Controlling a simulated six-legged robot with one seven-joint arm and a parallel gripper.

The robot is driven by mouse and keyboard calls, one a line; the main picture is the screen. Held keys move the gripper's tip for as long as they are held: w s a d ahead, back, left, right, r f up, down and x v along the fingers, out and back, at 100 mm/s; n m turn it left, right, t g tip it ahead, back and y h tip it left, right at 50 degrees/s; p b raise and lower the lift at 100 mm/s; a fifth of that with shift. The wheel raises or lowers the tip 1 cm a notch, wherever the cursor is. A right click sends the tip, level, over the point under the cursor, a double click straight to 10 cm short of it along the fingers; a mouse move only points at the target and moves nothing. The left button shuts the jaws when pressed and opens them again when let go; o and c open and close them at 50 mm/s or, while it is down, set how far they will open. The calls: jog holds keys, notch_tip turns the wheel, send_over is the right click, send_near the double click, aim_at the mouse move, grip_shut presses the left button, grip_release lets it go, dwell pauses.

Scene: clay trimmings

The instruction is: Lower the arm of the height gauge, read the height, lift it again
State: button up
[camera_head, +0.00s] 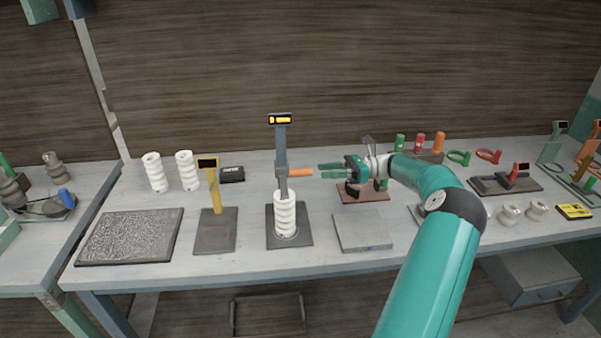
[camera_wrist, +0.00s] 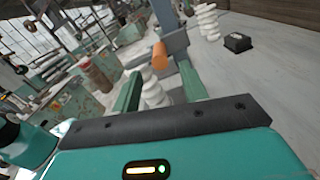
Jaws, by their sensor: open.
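The height gauge (camera_head: 282,168) stands upright on a dark base plate at the middle of the bench, with a lit yellow display (camera_head: 280,119) on top. Its arm carries an orange handle (camera_head: 301,172) pointing right. A white ribbed clay piece (camera_head: 285,214) stands on the base under the arm; whether they touch I cannot tell. My gripper (camera_head: 322,170) is open and empty, just right of the handle at about its height. In the wrist view the orange handle (camera_wrist: 160,55) shows beyond and between the two green fingers (camera_wrist: 160,92). The display digits are too small to read.
A yellow gauge (camera_head: 213,185) on a dark plate stands to the left, with two white ribbed pieces (camera_head: 186,170) and a small black box (camera_head: 231,174) behind. A textured slab (camera_head: 130,236) lies far left. A pale plate (camera_head: 362,232) lies below my arm, with several tools further right.

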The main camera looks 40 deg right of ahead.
aim_at(303, 172)
jog(key=x, duration=0.7)
jog(key=shift+w+a, duration=0.25)
jog(key=shift+a, duration=0.1)
grip_shut()
